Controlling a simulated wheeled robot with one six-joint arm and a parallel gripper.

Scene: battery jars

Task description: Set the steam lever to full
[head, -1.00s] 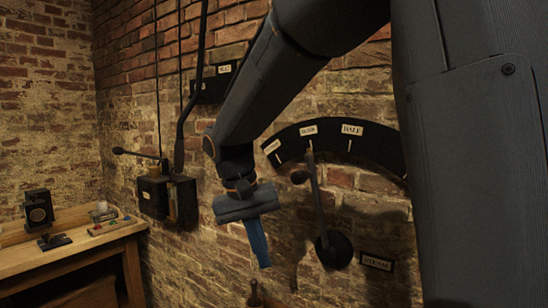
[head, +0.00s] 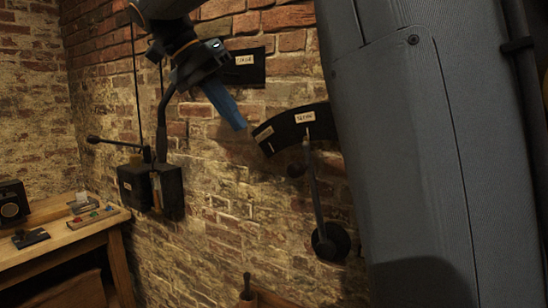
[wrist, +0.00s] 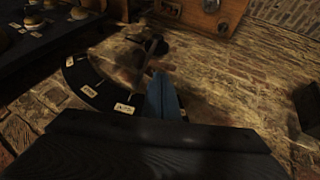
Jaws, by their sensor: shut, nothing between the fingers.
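My own arm hides the scale's right part in the head view. The scale also shows in the wrist view (wrist: 92,88) with several white labels. My gripper (head: 242,127) has blue fingers, shut and empty, up and left of the knob, apart from it. In the wrist view my fingers (wrist: 158,75) appear beside the scale.
A black box with a lever (head: 150,187) is on the wall to the left. A wooden bench (head: 65,238) with small items stands at far left. A dark labelled plate (head: 245,66) is above. A handle (head: 247,287) rises at the bottom. Wall between is clear.

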